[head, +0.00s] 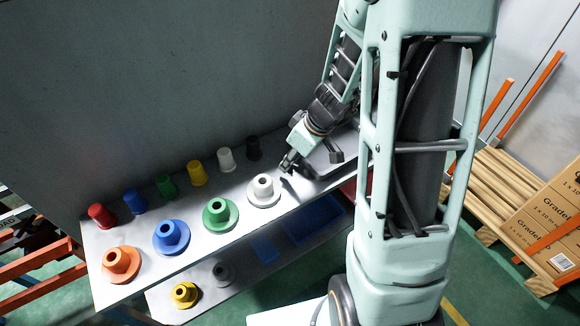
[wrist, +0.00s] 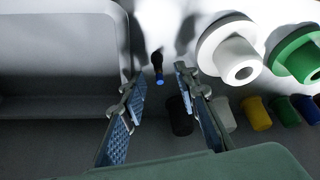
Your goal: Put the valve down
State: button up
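My gripper (wrist: 161,88) is open, with one blue-padded finger on each side of the valve and a visible gap to each. In the head view my gripper (head: 289,164) is low over the right part of the table (head: 205,252), right of the white flanged spindle (head: 263,187). I cannot make out the valve in the head view.
A grey tray (wrist: 62,60) lies just left of my gripper in the wrist view. Flanged spindles, including green (head: 219,214), blue (head: 171,237) and orange (head: 120,264), stand along the front. Small cups, including black (head: 253,148), stand behind by the wall.

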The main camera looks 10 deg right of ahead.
jog(key=shift+w+a+f, duration=0.15)
jog(key=shift+w+f, duration=0.1)
jog(key=shift+f, duration=0.3)
jog(key=shift+c, duration=0.6)
grip_shut()
